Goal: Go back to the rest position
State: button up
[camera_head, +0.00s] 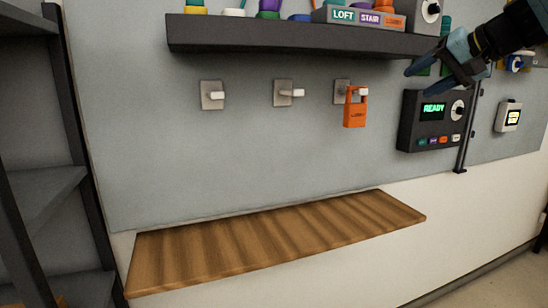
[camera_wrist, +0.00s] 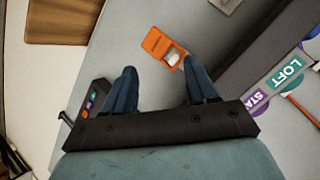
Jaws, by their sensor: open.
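My gripper (camera_head: 438,66) is open and empty in front of the wall at the upper right, above and in front of the dark panel (camera_head: 433,121) whose screen reads READY. In the wrist view my gripper (camera_wrist: 158,82) shows two separate blue fingers with nothing between them.
A dark shelf (camera_head: 290,37) with coloured items and LOFT and STAIR labels runs above the hooks. A bare wooden ledge (camera_head: 270,245) juts out below. A dark rack (camera_head: 75,150) stands at the left. The space before the wall's middle is clear.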

jog(key=s+a+f+n+g+h, duration=0.2)
jog(key=s+f, duration=0.6)
jog(key=f, duration=0.4)
jog(key=s+a+f+n+g+h, duration=0.2)
jog(key=s+a+f, duration=0.5)
jog(key=f, duration=0.5)
jog(key=shift+s+g+h, duration=0.4)
jog(key=shift+s+h, duration=0.5)
jog(key=shift+s, duration=0.05)
